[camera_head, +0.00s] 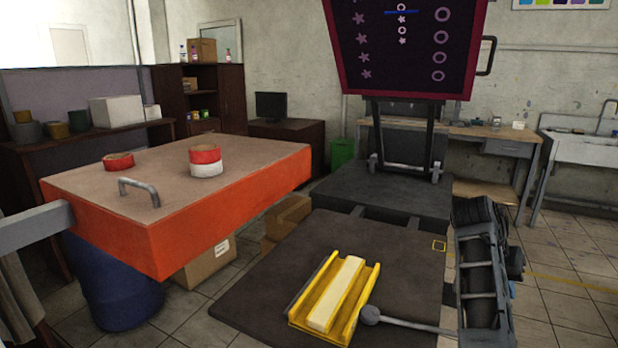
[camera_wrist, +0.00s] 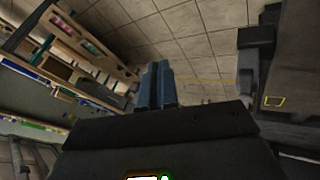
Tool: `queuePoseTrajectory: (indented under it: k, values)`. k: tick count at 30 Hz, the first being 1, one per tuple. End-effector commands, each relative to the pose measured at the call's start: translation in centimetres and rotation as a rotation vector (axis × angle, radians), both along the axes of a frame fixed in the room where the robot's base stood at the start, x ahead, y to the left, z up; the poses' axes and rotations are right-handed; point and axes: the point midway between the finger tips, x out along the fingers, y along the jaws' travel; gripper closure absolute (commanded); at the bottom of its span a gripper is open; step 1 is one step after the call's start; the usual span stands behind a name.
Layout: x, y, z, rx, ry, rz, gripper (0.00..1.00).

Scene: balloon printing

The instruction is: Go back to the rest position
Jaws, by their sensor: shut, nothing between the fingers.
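My gripper (camera_wrist: 157,84) shows in the wrist view with its two fingers together and nothing between them. It points over the tiled floor, in free air, and touches nothing that I can see. My dark arm shows at the right of the head view, beside the dark printing table (camera_head: 270,315). I cannot make out the fingers in that view. A yellow holder (camera_head: 368,296) with a cream bar (camera_head: 337,294) along it lies on the table, left of my arm. A grey round-ended lever (camera_head: 370,315) is close to the holder's right side.
The raised screen frame (camera_head: 410,45) with star and circle shapes stands behind the table. An orange-sided bench (camera_head: 230,215) at left carries a red-and-white roll (camera_head: 205,161) and a red ring (camera_head: 118,161). A sink (camera_head: 590,145) and wooden desk (camera_head: 500,133) stand back right. Tiled floor is open at right.

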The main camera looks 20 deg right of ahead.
Motion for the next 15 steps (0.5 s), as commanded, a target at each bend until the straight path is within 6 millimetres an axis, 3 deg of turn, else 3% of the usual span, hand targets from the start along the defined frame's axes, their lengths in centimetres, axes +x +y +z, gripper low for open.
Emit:
queuePoseTrajectory:
  k: [15]
  values:
    - [-1.3, 0.9, -4.1, -0.091, -0.007, 0.162, 1.0]
